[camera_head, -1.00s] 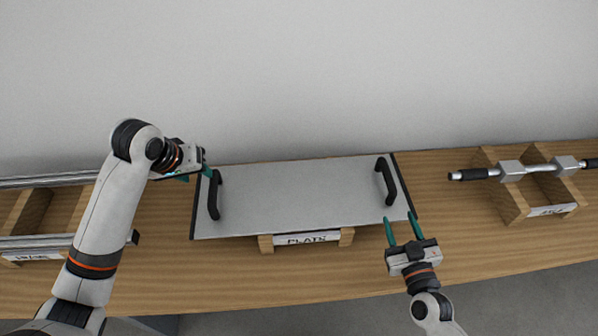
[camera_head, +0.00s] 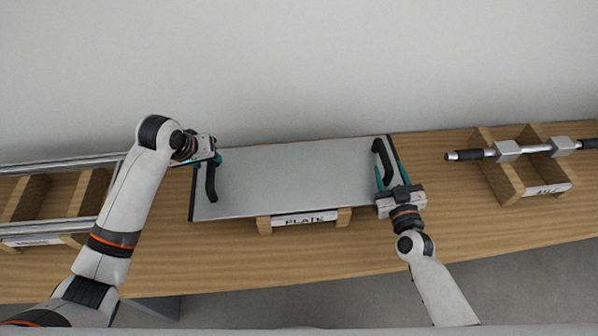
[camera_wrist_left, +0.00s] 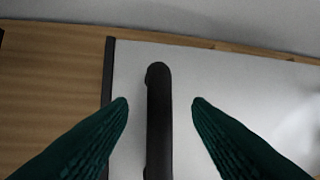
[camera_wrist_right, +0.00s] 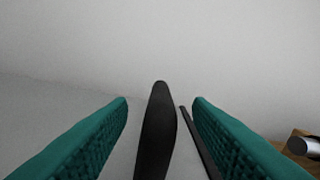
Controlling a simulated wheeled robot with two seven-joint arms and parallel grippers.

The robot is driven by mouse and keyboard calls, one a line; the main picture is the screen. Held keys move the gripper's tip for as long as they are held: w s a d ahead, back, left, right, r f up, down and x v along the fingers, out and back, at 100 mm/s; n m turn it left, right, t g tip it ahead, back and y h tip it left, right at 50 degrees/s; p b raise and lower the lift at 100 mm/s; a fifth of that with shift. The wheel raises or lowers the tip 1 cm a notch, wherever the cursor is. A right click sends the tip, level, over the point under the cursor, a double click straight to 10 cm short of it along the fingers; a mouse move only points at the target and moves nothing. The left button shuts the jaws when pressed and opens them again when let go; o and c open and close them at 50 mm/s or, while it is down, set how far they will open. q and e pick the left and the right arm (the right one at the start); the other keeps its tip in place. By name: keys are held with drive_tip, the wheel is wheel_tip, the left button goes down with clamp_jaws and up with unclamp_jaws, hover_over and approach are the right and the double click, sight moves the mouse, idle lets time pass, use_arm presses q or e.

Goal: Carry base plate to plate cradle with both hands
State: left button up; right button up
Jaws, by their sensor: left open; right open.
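The base plate (camera_head: 295,180) is a flat grey sheet with black side edges and a black handle at each end. It rests on the wooden plate cradle (camera_head: 262,224), whose label reads PLATE. My left gripper (camera_head: 214,160) is open at the left handle (camera_head: 211,184); in the left wrist view that handle (camera_wrist_left: 159,120) stands between the green fingers, apart from both. My right gripper (camera_head: 390,178) is open at the right handle (camera_head: 383,160); in the right wrist view that handle (camera_wrist_right: 156,135) lies between the fingers without visible contact.
A wooden cradle (camera_head: 505,180) with a metal shaft (camera_head: 535,151) stands at right. Another wooden cradle (camera_head: 35,195) holding metal rails (camera_head: 60,165) stands at left, partly behind my left arm. A wall is behind the wooden bench (camera_head: 300,270); its front strip is clear.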

sight(211, 163)
use_arm(q)
drive_tip(key=shift+x, duration=1.85)
use_arm(e)
drive_tip(key=shift+w+a, duration=0.2)
drive_tip(key=shift+w, duration=1.65)
use_arm(q)
drive_tip(key=shift+c, duration=0.3)
use_arm(e)
drive_tip(key=shift+c, duration=0.3)
use_arm(q)
clamp_jaws()
use_arm(e)
clamp_jaws()
use_arm(q)
drive_tip(key=shift+w+r, duration=0.15)
drive_tip(key=shift+r, duration=0.05)
use_arm(e)
drive_tip(key=shift+w+d+r, duration=0.1)
drive_tip(key=shift+r, duration=0.15)
